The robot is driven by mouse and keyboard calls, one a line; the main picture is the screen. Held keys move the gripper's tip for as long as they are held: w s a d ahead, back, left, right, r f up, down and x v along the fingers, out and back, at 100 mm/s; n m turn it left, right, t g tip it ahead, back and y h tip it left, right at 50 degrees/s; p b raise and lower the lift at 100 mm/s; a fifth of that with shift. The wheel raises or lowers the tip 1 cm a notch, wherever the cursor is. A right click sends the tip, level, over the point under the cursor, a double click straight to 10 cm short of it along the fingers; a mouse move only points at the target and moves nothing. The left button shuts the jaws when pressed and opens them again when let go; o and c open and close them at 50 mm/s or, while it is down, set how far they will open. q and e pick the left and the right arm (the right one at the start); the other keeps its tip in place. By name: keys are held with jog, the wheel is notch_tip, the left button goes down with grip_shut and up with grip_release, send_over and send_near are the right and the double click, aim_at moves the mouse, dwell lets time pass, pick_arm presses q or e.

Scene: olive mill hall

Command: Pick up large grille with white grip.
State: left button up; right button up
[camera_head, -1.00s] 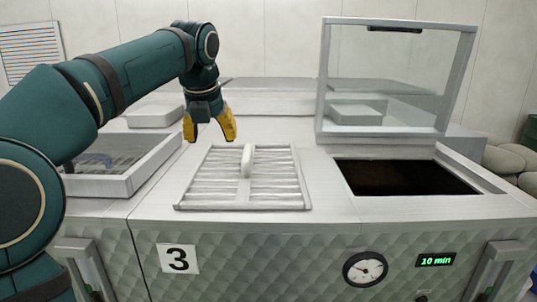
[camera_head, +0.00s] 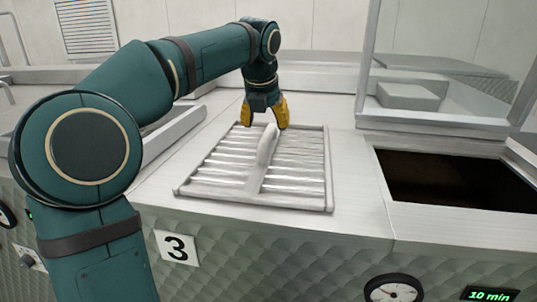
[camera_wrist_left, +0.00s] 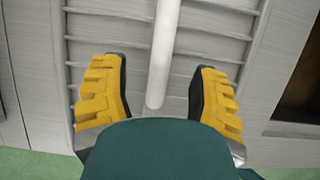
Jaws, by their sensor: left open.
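The large grille (camera_head: 220,178) is a pale slatted panel lying on the metal machine top in the head view. Its white grip (camera_head: 267,145) is a raised bar along the middle. My left gripper (camera_head: 266,122) has yellow fingers and is open above the far end of the grip. In the left wrist view the grip (camera_wrist_left: 164,60) runs down between the two open fingers (camera_wrist_left: 158,95), apart from both. Slats of the grille (camera_wrist_left: 217,45) show behind it. My right gripper is in no view.
An open dark hatch (camera_head: 450,182) lies to the right, with a raised clear lid (camera_head: 412,75) behind it. A shallow tray (camera_head: 180,128) is at the left, partly behind my arm. A number 3 plate (camera_head: 177,247) is on the front panel. The machine top (camera_head: 355,190) between grille and hatch is clear.

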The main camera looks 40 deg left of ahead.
aim_at(267, 132)
pick_arm(q)
jog(key=shift+b+x, duration=0.5)
jog(key=shift+x, duration=2.5)
jog(key=shift+w+r, duration=0.1)
jog(key=shift+o, duration=0.2)
grip_shut()
jog(key=shift+r, duration=0.15)
